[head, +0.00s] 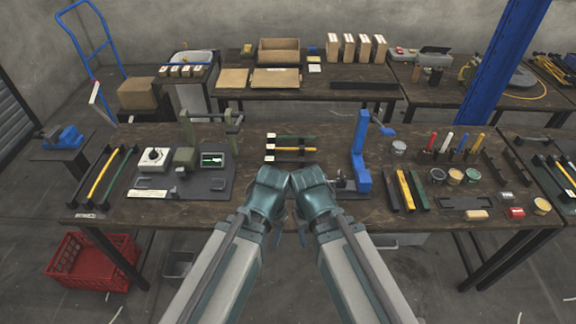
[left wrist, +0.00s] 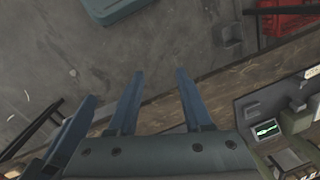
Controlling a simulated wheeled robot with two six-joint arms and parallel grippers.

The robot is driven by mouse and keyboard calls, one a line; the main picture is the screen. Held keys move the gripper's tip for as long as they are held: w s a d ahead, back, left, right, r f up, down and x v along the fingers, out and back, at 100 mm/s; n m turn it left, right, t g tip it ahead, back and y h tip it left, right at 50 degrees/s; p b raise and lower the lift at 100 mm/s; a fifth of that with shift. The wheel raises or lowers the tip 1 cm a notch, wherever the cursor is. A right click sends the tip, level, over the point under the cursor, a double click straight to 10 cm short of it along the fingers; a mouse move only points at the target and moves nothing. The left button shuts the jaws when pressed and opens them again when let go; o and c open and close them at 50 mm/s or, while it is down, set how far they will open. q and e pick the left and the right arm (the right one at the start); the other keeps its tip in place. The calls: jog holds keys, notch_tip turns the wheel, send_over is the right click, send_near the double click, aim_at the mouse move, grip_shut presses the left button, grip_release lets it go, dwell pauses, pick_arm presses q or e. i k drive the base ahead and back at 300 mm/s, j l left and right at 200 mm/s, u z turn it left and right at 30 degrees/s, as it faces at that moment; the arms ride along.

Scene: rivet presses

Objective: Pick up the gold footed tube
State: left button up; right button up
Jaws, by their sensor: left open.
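Several yellow or gold tubes show in the head view, and I cannot tell which one has feet. Another yellow tube (head: 296,149) lies in the labelled middle rack, between a green and a dark one. A third yellow bar (head: 404,189) lies between a black and a green one at right. My left gripper (head: 268,200) is by the table's front edge, apart from all of them; the left wrist view shows its fingers (left wrist: 159,75) open and empty. My right gripper (head: 311,192) is beside it, its fingers mostly hidden.
A control box with a screen (head: 213,160) and a press stand (head: 187,135) are left of centre. A blue press (head: 361,155) stands right of centre. Several cans and upright coloured tools fill the right side. A red crate (head: 75,268) is on the floor.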

aim_at(271, 149)
jog(key=k, duration=0.15)
jog(key=i+z, duration=0.45)
jog(key=i+j+z, duration=0.2)
jog(key=z, duration=0.25)
jog(key=i+j+z, duration=0.25)
jog(key=z, duration=0.2)
